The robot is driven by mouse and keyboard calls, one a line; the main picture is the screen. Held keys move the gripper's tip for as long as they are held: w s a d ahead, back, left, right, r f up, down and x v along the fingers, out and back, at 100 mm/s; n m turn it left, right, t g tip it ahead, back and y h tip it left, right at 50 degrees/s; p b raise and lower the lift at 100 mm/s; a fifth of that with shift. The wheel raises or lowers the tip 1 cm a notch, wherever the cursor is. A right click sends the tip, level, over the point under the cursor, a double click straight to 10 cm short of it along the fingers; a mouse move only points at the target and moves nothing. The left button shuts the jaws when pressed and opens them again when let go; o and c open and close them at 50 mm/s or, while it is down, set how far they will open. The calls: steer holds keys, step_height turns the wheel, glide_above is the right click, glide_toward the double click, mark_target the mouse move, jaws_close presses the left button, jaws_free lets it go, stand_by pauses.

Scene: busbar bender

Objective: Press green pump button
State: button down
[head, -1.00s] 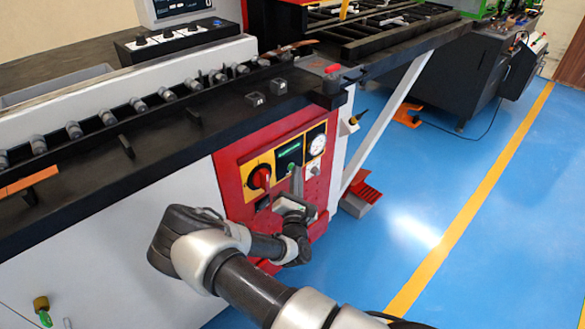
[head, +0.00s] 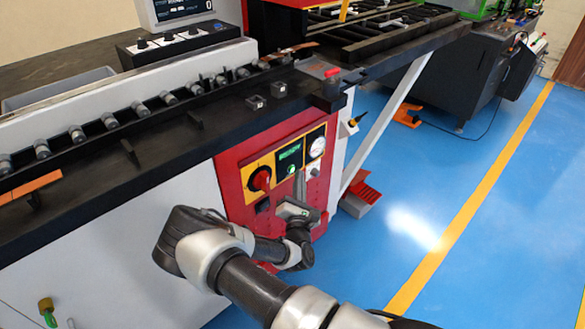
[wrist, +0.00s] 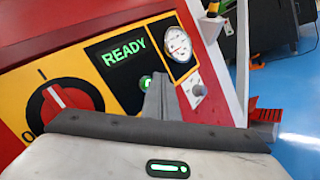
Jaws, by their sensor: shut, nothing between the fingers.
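The green pump button (wrist: 145,82) is on the black part of the control panel, under a screen (wrist: 122,53) that reads READY in green. My fingers hide part of the button in the wrist view. In the head view the button (head: 292,169) is a small green spot just left of my fingertips. My gripper (head: 299,173) is shut and empty, with its fingers pointing at the panel. In the wrist view the fingertips (wrist: 157,82) overlap the button's right side. I cannot tell whether they touch it.
A red rotary switch (wrist: 66,105) on yellow is left of the button, its white mark toward I. A round gauge (wrist: 178,44) and a small grey knob (wrist: 194,88) are to the right. The black bench edge (head: 170,155) overhangs the panel. A red foot pedal (head: 361,195) stands on the floor.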

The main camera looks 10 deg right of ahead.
steer(key=shift+s+d+p, duration=0.75)
steer(key=shift+s, duration=0.3)
steer(key=shift+s+d+p, duration=0.7)
steer(key=shift+s+d, duration=0.05)
steer(key=shift+s, duration=0.25)
